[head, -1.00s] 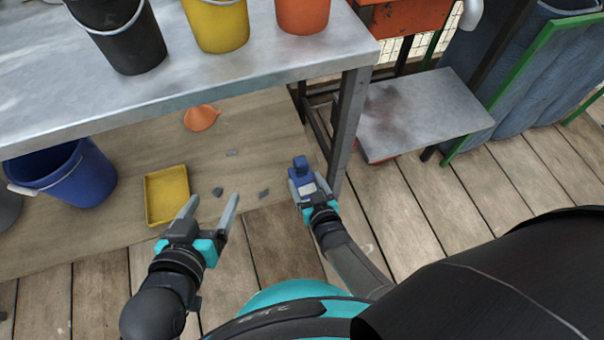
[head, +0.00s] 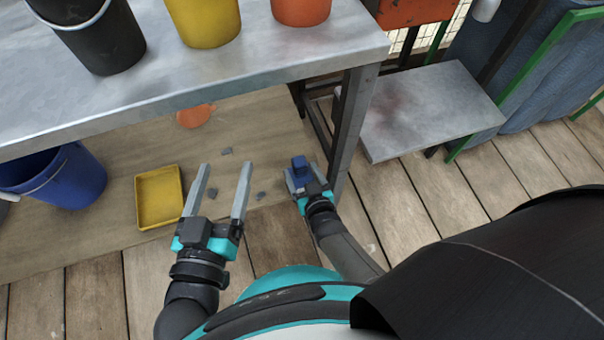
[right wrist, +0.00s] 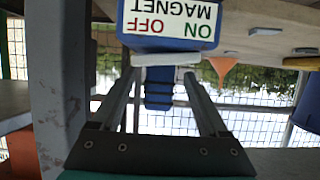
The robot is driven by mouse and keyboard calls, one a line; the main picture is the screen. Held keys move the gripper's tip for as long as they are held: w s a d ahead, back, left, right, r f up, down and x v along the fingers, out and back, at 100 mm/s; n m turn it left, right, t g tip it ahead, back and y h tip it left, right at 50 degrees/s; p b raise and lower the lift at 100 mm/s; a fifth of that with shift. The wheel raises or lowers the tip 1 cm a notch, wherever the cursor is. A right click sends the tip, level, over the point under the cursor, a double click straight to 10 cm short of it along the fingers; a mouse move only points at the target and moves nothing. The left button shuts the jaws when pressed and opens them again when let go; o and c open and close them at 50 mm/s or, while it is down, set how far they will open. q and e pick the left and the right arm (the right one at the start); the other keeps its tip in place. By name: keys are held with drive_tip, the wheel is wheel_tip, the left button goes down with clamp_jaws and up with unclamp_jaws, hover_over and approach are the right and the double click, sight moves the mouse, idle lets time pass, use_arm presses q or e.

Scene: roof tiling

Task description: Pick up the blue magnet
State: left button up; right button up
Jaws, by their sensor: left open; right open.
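The blue magnet (head: 300,163) is by the right end of the board under the metal table, near a table leg. In the right wrist view, the magnet (right wrist: 168,43) appears upside down, with a white label reading ON OFF MAGNET. My right gripper (head: 303,176) is open, with its fingers either side of the magnet in the head view. In the right wrist view, the fingertips of my right gripper (right wrist: 160,72) reach close to the magnet; contact cannot be told. My left gripper (head: 225,166) is open and empty, to the left of the magnet.
A yellow tray (head: 160,222), an orange funnel (head: 195,115) and small grey pieces (head: 227,151) lie on the board. A blue bucket (head: 70,178) stands at the left. The metal table (head: 240,72) overhangs, its leg (head: 352,125) close by my right gripper.

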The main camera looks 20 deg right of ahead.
drive_tip(key=shift+w+f, duration=0.1)
drive_tip(key=shift+w, duration=0.2)
clamp_jaws()
idle(0.5)
